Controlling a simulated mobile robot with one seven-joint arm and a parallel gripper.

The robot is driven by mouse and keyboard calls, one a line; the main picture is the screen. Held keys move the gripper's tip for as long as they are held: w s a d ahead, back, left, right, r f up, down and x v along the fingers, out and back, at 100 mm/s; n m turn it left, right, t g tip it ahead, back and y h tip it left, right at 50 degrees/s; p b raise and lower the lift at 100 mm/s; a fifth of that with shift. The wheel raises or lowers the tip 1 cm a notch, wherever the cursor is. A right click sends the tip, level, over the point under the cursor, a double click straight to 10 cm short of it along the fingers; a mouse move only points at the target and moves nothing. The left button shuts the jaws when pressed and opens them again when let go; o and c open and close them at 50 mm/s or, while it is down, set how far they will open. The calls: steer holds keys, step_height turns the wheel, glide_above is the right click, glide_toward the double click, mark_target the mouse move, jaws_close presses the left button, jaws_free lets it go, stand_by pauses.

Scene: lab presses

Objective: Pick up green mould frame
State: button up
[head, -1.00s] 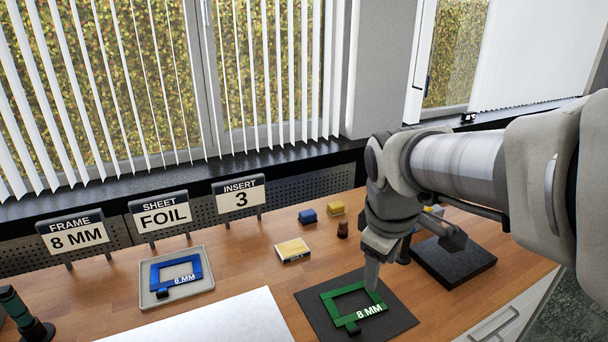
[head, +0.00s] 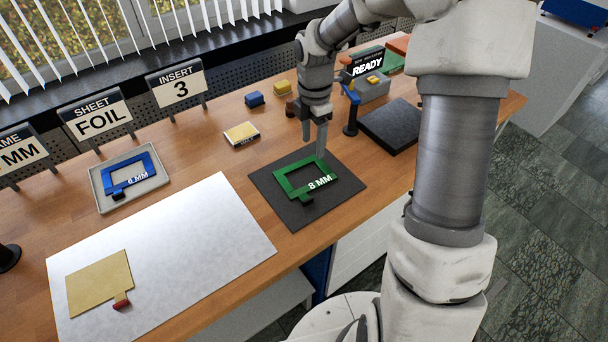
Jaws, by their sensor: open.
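The green mould frame (head: 284,184), marked 8 MM, lies flat on a dark square mat (head: 335,196) on the wooden bench. It has an open middle and a small dark tab at its near edge. My gripper (head: 314,150) points down just above the frame's far edge. Its fingers are apart and nothing shows between them. I cannot tell the exact height of the fingertips over the frame.
A blue 6 MM frame (head: 110,186) lies in a grey tray (head: 99,204) at left. A white sheet (head: 200,255) carries a tan plate (head: 98,284). A yellow box (head: 241,132), a blue block (head: 254,99), a blue-topped post (head: 351,115) and a black slab (head: 392,126) stand nearby.

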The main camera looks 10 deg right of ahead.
mark_target(311, 186)
step_height(311, 186, down, 15)
steer(key=shift+s+a+r, duration=0.1)
stand_by(0.4)
jaws_close()
stand_by(0.4)
